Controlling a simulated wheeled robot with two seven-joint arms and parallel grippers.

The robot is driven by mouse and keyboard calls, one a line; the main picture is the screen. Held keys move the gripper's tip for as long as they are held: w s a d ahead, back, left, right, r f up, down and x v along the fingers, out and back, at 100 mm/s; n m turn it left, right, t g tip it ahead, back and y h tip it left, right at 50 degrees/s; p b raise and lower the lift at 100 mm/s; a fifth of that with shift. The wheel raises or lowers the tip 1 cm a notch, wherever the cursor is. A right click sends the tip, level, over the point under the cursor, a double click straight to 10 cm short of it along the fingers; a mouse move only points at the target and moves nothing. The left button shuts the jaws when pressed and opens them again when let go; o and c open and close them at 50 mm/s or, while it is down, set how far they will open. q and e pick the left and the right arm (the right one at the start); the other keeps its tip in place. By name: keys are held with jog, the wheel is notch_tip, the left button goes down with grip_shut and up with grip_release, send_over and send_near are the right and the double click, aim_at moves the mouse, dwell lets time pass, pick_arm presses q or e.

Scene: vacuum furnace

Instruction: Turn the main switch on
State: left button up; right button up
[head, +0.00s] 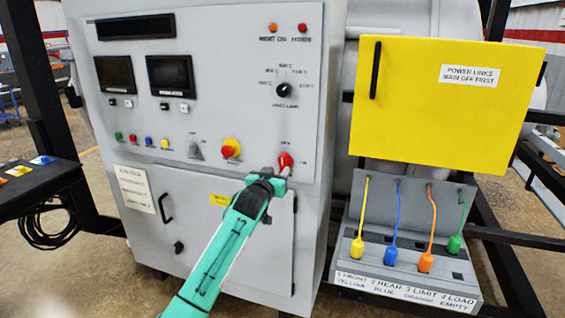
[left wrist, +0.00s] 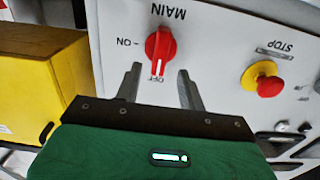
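The main switch (head: 285,159) is a red rotary knob on the lower right of the grey cabinet's front panel. In the left wrist view the red knob (left wrist: 160,45) appears upside down, with its white mark towards the OFF label; the ON label is to its left. My left gripper (head: 280,176) is right at the switch in the head view. In the left wrist view the left gripper (left wrist: 160,77) is open, its two fingers apart, with the knob just beyond and between the tips. I cannot tell whether they touch it. My right gripper is not in view.
A red-and-yellow stop button (head: 231,148) sits left of the switch and also shows in the left wrist view (left wrist: 267,82). A yellow cover (head: 430,125) hangs to the right above colored plugs (head: 391,255). A dark bench (head: 30,195) is at far left.

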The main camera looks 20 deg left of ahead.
aim_at(282, 164)
pick_arm(q)
jog(key=shift+w+d+p, duration=0.1)
jog(key=shift+w+p, duration=0.3)
jog(key=shift+w, duration=2.4)
grip_shut()
